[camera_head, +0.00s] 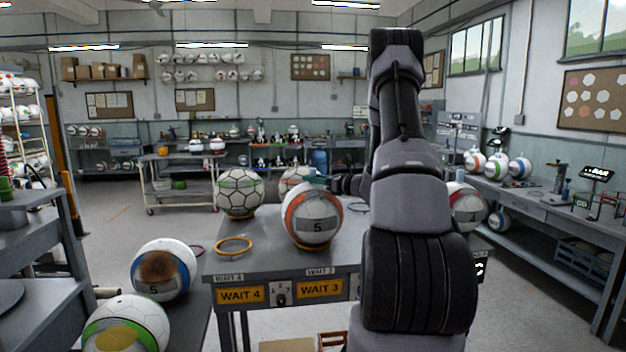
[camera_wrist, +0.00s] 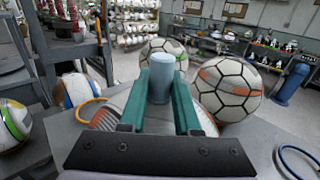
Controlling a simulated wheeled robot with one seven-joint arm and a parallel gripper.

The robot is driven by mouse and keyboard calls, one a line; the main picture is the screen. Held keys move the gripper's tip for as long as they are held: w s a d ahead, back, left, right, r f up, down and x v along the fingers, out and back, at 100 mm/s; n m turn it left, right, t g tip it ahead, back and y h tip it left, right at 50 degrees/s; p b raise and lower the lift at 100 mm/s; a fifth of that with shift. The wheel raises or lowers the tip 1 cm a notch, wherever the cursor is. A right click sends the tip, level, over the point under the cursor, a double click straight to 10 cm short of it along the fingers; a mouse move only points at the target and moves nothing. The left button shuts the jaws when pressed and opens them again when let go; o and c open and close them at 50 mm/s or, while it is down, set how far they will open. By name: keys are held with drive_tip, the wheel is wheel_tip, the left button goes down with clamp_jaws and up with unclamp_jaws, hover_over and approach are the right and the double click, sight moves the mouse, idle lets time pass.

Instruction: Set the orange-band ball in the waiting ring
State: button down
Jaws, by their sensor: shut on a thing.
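The orange-band ball (camera_head: 313,214), white with a grey patch marked 5, is at the front of the grey table over the WAIT 3 label. An orange ring (camera_head: 306,248) shows just under it; I cannot tell whether the ball rests in it or hangs slightly above. My gripper (camera_head: 318,182) is at the top of the ball. In the wrist view its teal fingers (camera_wrist: 163,97) are shut on the ball's blue-grey knob, with part of the ball (camera_wrist: 112,106) below. An empty orange-yellow ring (camera_head: 233,246) lies to the left, behind the WAIT 4 label (camera_head: 241,294).
A white ball with black hexagon lines (camera_head: 240,190) stands behind the empty ring. Another ball (camera_head: 295,178) is partly hidden behind the orange-band ball. A blue-band ball (camera_head: 164,268) and a green-yellow ball (camera_head: 126,325) lie at lower left. My arm hides the table's right part.

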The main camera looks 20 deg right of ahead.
drive_tip(key=shift+f, duration=0.15)
drive_tip(key=c, duration=1)
unclamp_jaws()
drive_tip(key=shift+f, duration=0.1)
drive_tip(key=shift+c, duration=0.2)
drive_tip(key=o, duration=0.4)
